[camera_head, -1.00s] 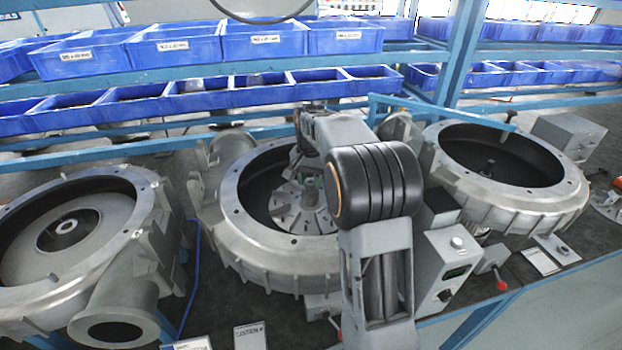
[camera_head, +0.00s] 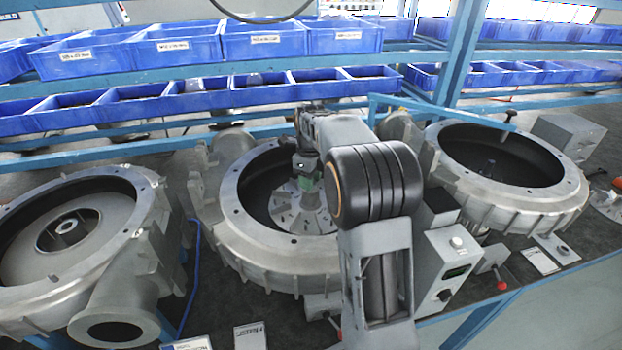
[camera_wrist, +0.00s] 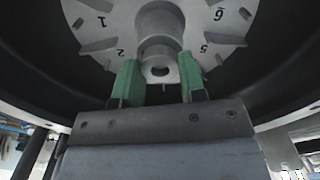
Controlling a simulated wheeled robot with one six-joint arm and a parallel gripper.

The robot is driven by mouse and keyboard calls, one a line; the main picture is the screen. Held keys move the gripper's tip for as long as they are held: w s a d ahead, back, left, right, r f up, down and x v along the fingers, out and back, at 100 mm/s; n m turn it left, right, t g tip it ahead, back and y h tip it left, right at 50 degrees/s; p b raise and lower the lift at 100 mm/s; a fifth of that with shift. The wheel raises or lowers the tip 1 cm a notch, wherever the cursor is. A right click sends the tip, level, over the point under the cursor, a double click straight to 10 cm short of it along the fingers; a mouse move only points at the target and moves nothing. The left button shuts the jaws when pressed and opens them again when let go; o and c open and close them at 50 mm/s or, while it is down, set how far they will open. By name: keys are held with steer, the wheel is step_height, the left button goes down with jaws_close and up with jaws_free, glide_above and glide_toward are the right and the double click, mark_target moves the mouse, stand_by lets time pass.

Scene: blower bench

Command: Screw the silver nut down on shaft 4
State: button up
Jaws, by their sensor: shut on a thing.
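My gripper (camera_wrist: 160,80) has green fingertips and is shut on a small silver piece, the silver nut (camera_wrist: 159,70), at the hub in the wrist view. The nut's exact seat on the shaft is hard to make out. Behind it is a grey numbered disc (camera_wrist: 105,28) with a thick round hub (camera_wrist: 160,22); the numbers 1, 2, 5 and 6 show. In the head view my gripper (camera_head: 305,172) reaches into the middle blower housing (camera_head: 232,212), above the disc (camera_head: 290,215). The nut is too small to tell there, and my arm covers the housing's right side.
A left housing (camera_head: 140,240) and a right housing (camera_head: 565,205) flank the middle one. A control box (camera_head: 448,262) stands right of my arm. Blue bins (camera_head: 170,45) fill the racks behind. The housing's dark inner wall (camera_wrist: 265,60) surrounds my gripper.

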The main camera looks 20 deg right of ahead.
steer(key=m, duration=0.4)
steer(key=o, duration=0.7)
